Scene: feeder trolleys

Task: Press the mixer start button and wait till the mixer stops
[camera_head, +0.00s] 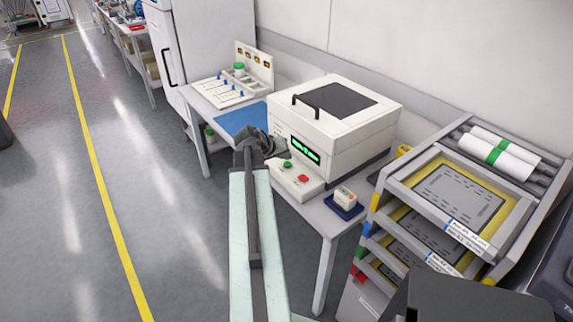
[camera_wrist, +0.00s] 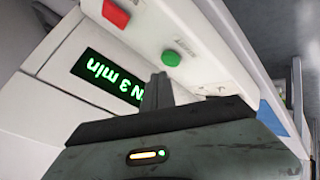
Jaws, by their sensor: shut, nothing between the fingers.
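The mixer (camera_head: 345,137) is a white box with a dark lid window and a black handle, standing on a grey table. Its green-lit display (camera_head: 305,149) shows in the wrist view (camera_wrist: 108,77) upside down; I can read "N 3 min", the rest is behind my gripper. On the low front panel are a green button (camera_head: 288,165) and a red button (camera_head: 304,178); both show in the wrist view, green (camera_wrist: 171,58) and red (camera_wrist: 116,14). My gripper (camera_wrist: 160,80) is shut and empty, its tips close to the green button, seemingly just apart from it.
A small white block on a blue base (camera_head: 344,201) sits right of the panel. A blue mat (camera_head: 241,119) and a white rack (camera_head: 222,92) lie at the table's left. A trolley with yellow-edged trays (camera_head: 455,195) stands close at right. The floor at left is clear.

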